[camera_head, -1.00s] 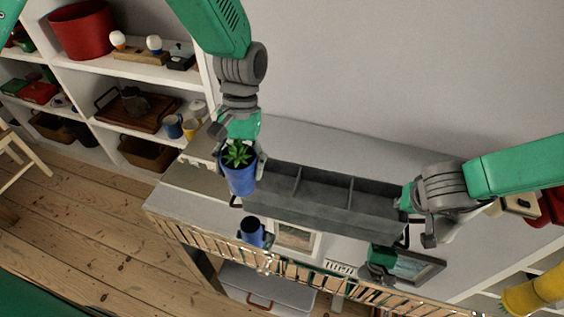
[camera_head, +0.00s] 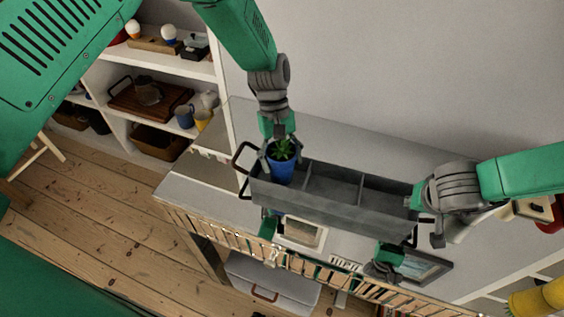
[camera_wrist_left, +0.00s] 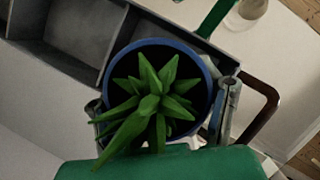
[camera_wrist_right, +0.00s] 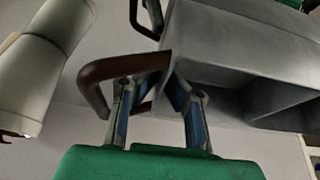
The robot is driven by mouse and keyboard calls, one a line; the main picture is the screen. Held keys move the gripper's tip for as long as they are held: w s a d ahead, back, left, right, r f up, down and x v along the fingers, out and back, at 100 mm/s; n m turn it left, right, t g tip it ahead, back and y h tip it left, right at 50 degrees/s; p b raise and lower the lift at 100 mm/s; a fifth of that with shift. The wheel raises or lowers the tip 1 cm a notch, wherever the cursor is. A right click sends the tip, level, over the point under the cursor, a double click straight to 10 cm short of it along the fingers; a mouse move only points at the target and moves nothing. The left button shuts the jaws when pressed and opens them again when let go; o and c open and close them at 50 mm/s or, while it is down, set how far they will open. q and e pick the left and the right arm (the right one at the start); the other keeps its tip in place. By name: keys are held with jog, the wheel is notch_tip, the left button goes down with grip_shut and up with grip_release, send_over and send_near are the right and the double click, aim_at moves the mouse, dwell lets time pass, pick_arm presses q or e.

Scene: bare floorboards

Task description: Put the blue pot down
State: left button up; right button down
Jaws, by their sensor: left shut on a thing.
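The blue pot (camera_head: 282,166) holds a green spiky plant (camera_wrist_left: 155,100). It is upright in the left end compartment of the grey divided tray (camera_head: 330,209); whether its base touches the tray floor is hidden. My left gripper (camera_head: 280,143) is shut on the pot from behind, and its fingers flank the blue rim in the left wrist view (camera_wrist_left: 160,125). My right gripper (camera_head: 432,215) is at the tray's right end. In the right wrist view its fingers (camera_wrist_right: 158,112) stand apart beside the brown handle (camera_wrist_right: 97,88).
The tray stands on a grey-white top against the wall, with empty compartments right of the pot. A framed picture (camera_head: 301,232) and a slatted rail (camera_head: 290,258) lie in front. A white shelf (camera_head: 180,67) with mugs and a wooden tray stands left.

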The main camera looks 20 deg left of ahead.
pick_arm(q)
jog(key=shift+f, duration=0.6)
pick_arm(e)
jog(key=shift+s+d+f, duration=0.1)
jog(key=shift+s+f, duration=0.1)
pick_arm(q)
jog(key=shift+f, duration=0.1)
jog(key=o, duration=1.7)
jog(key=shift+c, duration=0.2)
jog(key=v, duration=1.2)
jog(key=shift+s, duration=0.1)
